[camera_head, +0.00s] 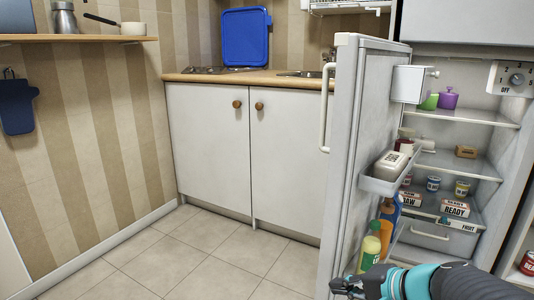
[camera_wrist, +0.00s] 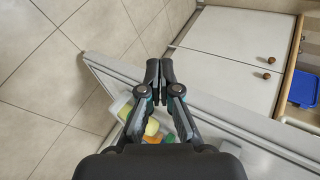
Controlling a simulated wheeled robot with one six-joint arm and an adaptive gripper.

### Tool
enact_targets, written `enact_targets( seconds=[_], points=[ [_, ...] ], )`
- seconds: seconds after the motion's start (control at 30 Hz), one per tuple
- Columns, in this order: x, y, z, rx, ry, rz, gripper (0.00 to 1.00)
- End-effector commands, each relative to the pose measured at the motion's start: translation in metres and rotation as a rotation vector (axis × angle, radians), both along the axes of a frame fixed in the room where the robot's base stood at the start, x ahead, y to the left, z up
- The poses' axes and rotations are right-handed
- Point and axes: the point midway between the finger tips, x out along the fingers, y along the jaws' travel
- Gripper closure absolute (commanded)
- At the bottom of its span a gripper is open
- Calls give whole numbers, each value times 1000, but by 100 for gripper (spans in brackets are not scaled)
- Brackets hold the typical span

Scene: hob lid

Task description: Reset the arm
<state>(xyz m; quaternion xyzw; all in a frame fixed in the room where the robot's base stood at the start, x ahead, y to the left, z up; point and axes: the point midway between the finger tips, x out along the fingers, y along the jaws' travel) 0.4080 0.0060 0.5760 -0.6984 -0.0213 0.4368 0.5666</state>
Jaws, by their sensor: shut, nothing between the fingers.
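My gripper (camera_head: 346,287) is at the bottom right of the head view, low in front of the open fridge door. It is shut and holds nothing. In the wrist view my gripper (camera_wrist: 159,72) points down past the fridge door's edge, with its fingertips together above the floor. The arm reaches in from the right in the head view. The blue hob lid (camera_head: 245,37) stands upright behind the hob (camera_head: 215,70) on the counter; a blue panel also shows at the right of the wrist view (camera_wrist: 303,88).
The open fridge door (camera_head: 345,140) stands close to my gripper, with bottles (camera_head: 370,245) in its shelf. The fridge interior (camera_head: 460,120) holds several items. White cupboards (camera_head: 210,140) are shut beneath the counter (camera_head: 290,80). The tiled floor (camera_head: 180,265) at left is clear.

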Motion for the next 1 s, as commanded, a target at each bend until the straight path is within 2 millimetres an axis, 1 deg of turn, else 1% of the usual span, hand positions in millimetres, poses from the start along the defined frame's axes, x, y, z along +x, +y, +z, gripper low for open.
enact_targets(
  seconds=[0.03, 0.1, 0.23, 0.37, 0.4, 0.47, 0.57, 0.67, 0.73, 0.8, 0.9, 1.0],
  points=[
    [-11, 3, 1, -61, 31, 42, 100],
    [-27, 4, -4, -152, 78, 95, 100],
    [-55, 0, -6, -339, 143, 191, 100],
    [-78, -12, 3, -543, 177, 282, 100],
    [-83, -16, 8, -605, 179, 308, 100],
    [-90, -21, 16, -694, 177, 344, 100],
    [-99, -30, 33, -835, 157, 404, 100],
    [-105, -33, 58, -970, 111, 472, 100],
    [-108, -31, 73, -1027, 74, 509, 100],
    [-110, -23, 85, -1046, 36, 531, 100],
    [-112, -14, 98, -1055, -7, 554, 100],
    [-113, -9, 104, -1059, -30, 572, 100]
  ],
)
